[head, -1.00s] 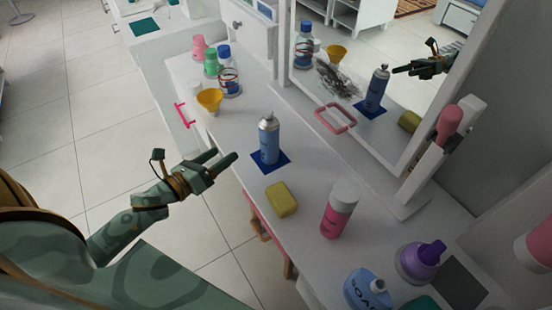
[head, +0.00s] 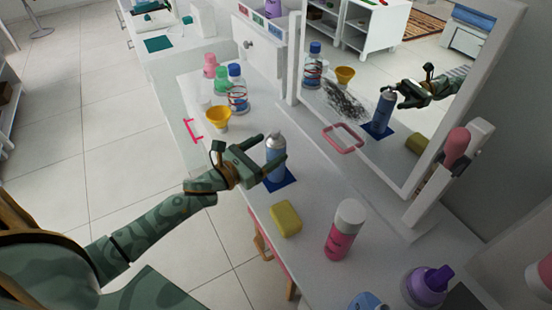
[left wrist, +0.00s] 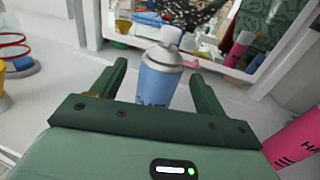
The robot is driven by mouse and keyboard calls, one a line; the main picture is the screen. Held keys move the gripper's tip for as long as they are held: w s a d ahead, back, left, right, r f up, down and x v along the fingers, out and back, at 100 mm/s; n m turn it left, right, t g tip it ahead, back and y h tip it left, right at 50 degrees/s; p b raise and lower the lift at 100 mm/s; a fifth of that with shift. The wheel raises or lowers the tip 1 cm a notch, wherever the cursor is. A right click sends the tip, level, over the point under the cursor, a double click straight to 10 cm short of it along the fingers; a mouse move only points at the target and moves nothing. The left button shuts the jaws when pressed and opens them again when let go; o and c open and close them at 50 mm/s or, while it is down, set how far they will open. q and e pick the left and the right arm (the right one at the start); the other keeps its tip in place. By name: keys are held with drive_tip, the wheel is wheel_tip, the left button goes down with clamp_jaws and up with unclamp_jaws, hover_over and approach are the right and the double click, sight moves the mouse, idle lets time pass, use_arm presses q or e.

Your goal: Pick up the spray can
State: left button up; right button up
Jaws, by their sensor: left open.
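The blue spray can (head: 275,158) with a silver top stands upright on a dark blue square mat (head: 283,183) on the white counter. My left gripper (head: 272,152) is open, with its fingers reaching around the can's sides at its upper body. In the left wrist view the spray can (left wrist: 160,75) stands between the two spread fingers of the left gripper (left wrist: 160,85), and a gap shows on each side. Its lower part is hidden behind the gripper body there. My right gripper is in neither view.
A yellow sponge (head: 286,219) and a pink can (head: 344,230) stand nearer on the counter (head: 310,190). A yellow funnel (head: 217,119) and several bottles are at the far left end. A mirror (head: 400,90) rises behind the can.

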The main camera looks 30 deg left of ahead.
sight(281, 143)
use_arm(q)
drive_tip(key=x, duration=0.5)
drive_tip(key=shift+w+d+f+b, duration=0.1)
drive_tip(key=shift+d+f+b, duration=0.05)
drive_tip(key=shift+f+b, duration=0.25)
drive_tip(key=shift+r, duration=0.1)
drive_tip(key=c, duration=1.3)
drive_tip(key=shift+r, duration=0.1)
drive_tip(key=shift+c, duration=0.2)
